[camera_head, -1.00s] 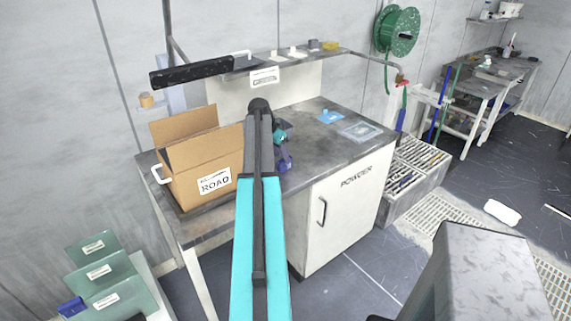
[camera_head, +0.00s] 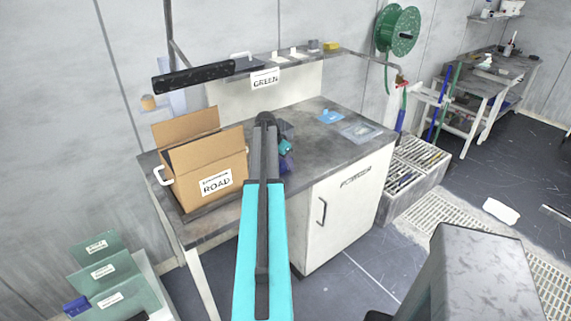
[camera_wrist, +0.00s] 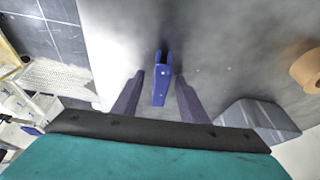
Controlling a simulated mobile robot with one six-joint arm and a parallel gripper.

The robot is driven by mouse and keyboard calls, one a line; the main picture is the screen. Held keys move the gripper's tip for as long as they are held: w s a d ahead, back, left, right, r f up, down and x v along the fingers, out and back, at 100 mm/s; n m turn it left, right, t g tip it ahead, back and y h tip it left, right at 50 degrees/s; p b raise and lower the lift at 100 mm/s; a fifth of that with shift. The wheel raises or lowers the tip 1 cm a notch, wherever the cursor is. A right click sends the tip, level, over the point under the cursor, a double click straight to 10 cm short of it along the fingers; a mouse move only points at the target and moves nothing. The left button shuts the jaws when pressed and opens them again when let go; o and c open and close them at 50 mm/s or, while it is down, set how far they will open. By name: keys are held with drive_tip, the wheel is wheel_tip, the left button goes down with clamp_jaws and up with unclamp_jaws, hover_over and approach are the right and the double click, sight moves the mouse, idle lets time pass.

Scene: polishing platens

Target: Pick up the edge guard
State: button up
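The edge guard appears to be the small blue forked piece (camera_wrist: 160,82) on the grey bench top in the wrist view. My gripper (camera_wrist: 160,84) is open, with one dark purple finger on each side of this piece. Gaps show between the piece and both fingers, and its forked end reaches past the fingertips. Whether the fingers are low enough to be level with it is hard to tell. In the head view my gripper (camera_head: 286,158) is over the bench, mostly behind my own arm, and I cannot make out the guard there.
The bench (camera_head: 310,140) carries an open cardboard box (camera_head: 215,165) left of my arm and a blue piece (camera_head: 329,117) to the right. In the wrist view a grey block (camera_wrist: 258,118) stands right of the fingers, and a brown roll (camera_wrist: 308,70) lies farther right.

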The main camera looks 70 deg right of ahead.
idle(0.5)
clamp_jaws()
drive_tip(key=shift+r, duration=0.1)
drive_tip(key=shift+r+b, duration=1)
drive_tip(key=shift+r, duration=0.6)
drive_tip(key=s+a+b, duration=0.2)
drive_tip(key=s+a, duration=0.1)
drive_tip(key=a, duration=0.4)
drive_tip(key=s+a+r+b, duration=0.1)
drive_tip(key=s+a+b, duration=0.1)
drive_tip(key=s+a, duration=0.2)
drive_tip(key=a, duration=0.3)
drive_tip(key=shift+s+r, duration=0.3)
drive_tip(key=shift+a, duration=0.1)
